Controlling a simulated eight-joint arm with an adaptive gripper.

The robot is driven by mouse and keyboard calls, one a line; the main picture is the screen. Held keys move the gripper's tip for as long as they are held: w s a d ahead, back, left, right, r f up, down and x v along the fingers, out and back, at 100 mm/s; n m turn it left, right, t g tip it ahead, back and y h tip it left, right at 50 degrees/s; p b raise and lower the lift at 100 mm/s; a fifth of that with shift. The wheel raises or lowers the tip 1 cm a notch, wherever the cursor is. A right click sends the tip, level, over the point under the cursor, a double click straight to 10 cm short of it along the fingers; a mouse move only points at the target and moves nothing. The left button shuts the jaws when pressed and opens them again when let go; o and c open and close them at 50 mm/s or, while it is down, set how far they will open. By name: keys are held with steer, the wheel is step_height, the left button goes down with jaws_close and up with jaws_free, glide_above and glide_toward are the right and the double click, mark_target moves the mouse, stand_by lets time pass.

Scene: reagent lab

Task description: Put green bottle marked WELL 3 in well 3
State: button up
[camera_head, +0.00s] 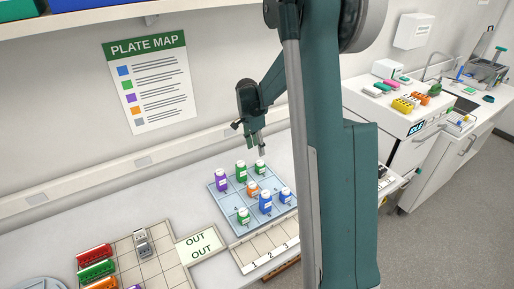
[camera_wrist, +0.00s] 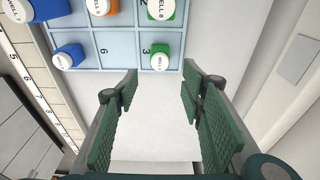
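A green bottle with a white cap (camera_wrist: 160,57) stands upright in the plate cell beside the printed 3 in the wrist view; its cap begins with WELL, but its number is too small to read surely. In the head view this green bottle (camera_head: 260,168) is at the back right of the blue plate (camera_head: 222,206). A second green bottle (camera_wrist: 162,10) stands in the adjoining cell; a third (camera_head: 243,216) is at the plate's front left. My gripper (camera_wrist: 158,78) is open and empty, apart from the bottles. In the head view my gripper (camera_head: 262,153) hangs above the back right.
A purple bottle (camera_head: 221,180), an orange bottle (camera_head: 252,190) and two blue bottles (camera_head: 265,204) (camera_head: 286,195) share the plate. The cell marked 6 (camera_wrist: 103,48) is empty.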

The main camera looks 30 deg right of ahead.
steer(key=shift+a+r, duration=0.1)
steer(key=s+a+r+n+t, duration=0.3)
steer(key=s+a+r+n, duration=0.5)
steer(key=s+a+r, duration=0.8)
steer(key=s+a+r+n+t+y, duration=0.1)
steer(key=s+a+n+t, duration=0.1)
steer(key=s+a+n, duration=0.3)
steer(key=s+a+n+t, duration=0.2)
steer(key=s+a+n, duration=0.3)
steer(key=s, duration=0.8)
steer(key=shift+s+a+r+y, duration=0.35)
steer(key=shift+a+y, duration=0.05)
steer(key=shift+a, duration=0.35)
steer(key=shift+f, duration=0.1)
